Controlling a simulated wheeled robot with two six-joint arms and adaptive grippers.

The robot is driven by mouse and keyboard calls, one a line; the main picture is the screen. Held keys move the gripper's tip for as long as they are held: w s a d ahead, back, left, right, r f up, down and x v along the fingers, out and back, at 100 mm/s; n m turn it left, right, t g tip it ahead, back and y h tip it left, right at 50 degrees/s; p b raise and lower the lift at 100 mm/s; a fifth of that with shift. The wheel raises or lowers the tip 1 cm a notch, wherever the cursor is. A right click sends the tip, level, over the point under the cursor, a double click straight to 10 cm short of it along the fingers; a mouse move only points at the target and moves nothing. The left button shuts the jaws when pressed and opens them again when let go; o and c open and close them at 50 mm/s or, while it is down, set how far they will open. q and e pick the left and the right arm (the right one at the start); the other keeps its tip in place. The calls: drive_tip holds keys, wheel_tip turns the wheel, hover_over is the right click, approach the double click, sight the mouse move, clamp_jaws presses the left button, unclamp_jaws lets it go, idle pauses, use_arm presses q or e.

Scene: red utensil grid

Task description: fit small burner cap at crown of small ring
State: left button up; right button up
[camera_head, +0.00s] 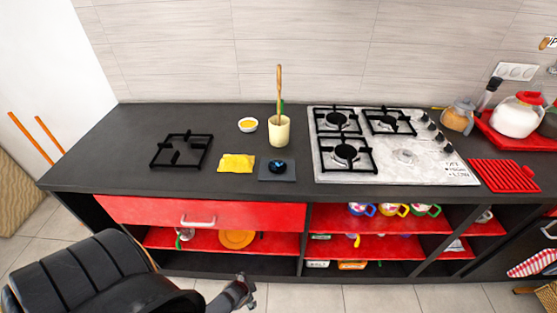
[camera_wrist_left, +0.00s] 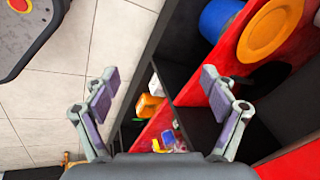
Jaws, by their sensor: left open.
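A small dark, round burner cap (camera_head: 278,166) lies on a dark blue-grey mat (camera_head: 264,176) on the black counter, left of the steel hob. The small ring (camera_head: 405,156) is the bare, pale burner at the hob's front right, with no grate over it. My left gripper (camera_head: 243,290) is low in front of the cabinet, below counter height and well away from the cap. In the left wrist view the left gripper (camera_wrist_left: 157,80) is open, with nothing between its fingers. My right gripper is not in view.
The hob (camera_head: 326,177) carries grates over its other burners. A loose grate (camera_head: 181,151), a yellow cloth (camera_head: 237,163), a small bowl (camera_head: 248,125) and a utensil pot (camera_head: 279,131) stand on the counter. A red grid (camera_head: 503,175) lies at right. Red cabinet shelves (camera_head: 270,245) are open below.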

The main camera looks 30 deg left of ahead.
use_arm(q)
drive_tip(key=w+a+r+m+t+y+p, duration=0.15)
drive_tip(key=w+r+m, duration=0.35)
drive_tip(key=r, duration=1.1)
drive_tip(key=w+r+m+t+y+p, duration=0.1)
drive_tip(key=w+r+m+t+p, duration=0.2)
drive_tip(key=w+r, duration=0.95)
drive_tip(key=m+t, duration=0.4)
drive_tip(key=m, duration=1.2)
approach(277, 166)
drive_tip(key=s, duration=0.2)
drive_tip(key=shift+w+d+r+m+t+y, duration=0.3)
drive_tip(key=shift+w+m+t, duration=0.15)
drive_tip(key=shift+m, duration=0.35)
drive_tip(key=p+x, duration=0.1)
drive_tip(key=x, duration=0.5)
drive_tip(key=shift+f, duration=0.2)
drive_tip(key=x, duration=0.3)
drive_tip(key=shift+w+f, duration=0.25)
drive_tip(key=shift+f, duration=0.15)
drive_tip(key=shift+w+a+f, duration=0.1)
drive_tip(key=shift+w+f, duration=0.05)
drive_tip(key=shift+w, duration=0.1)
drive_tip(key=shift+s, duration=0.1)
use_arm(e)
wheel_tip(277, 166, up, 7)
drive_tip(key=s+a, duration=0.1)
